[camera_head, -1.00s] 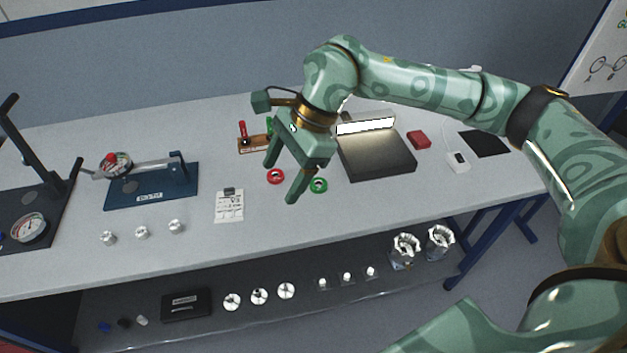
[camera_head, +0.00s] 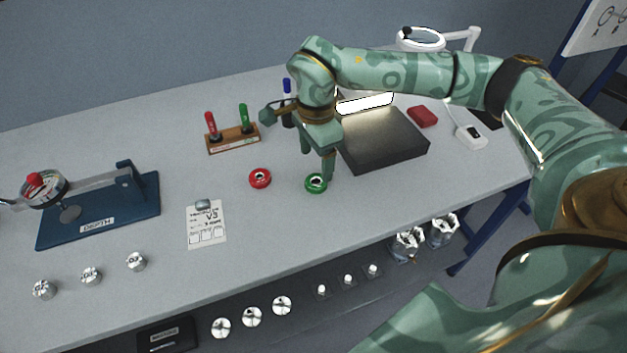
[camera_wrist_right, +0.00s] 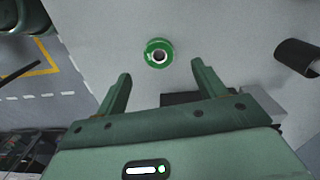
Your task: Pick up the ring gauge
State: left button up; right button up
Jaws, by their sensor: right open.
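My right gripper (camera_head: 317,165) is open and points down, just above and behind the green ring in the head view. In the right wrist view its two fingertips (camera_wrist_right: 159,77) are spread apart, with the green ring beyond them, roughly centred between them. Nothing is between the fingers. My left gripper does not show.
A dark surface plate (camera_head: 385,140) with a bright lamp stands right of the gripper. A wooden rack (camera_head: 233,139) holds red and green plug gauges behind the red ring. A paper card (camera_head: 206,224) and a blue fixture (camera_head: 100,212) lie to the left. Bare bench surrounds the rings.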

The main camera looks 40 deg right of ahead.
aim_at(317, 176)
jog(key=shift+f, duration=0.6)
notch_tip(317, 176, down, 5)
jog(key=shift+f+b, duration=0.1)
jog(key=shift+b, duration=1.05)
jog(key=shift+s, duration=0.1)
jog(key=shift+c, duration=0.5)
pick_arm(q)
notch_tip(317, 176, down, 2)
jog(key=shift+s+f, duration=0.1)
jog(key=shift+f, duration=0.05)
pick_arm(e)
jog(key=c, duration=1)
jog(key=shift+r, duration=0.2)
jog(key=shift+c, duration=0.2)
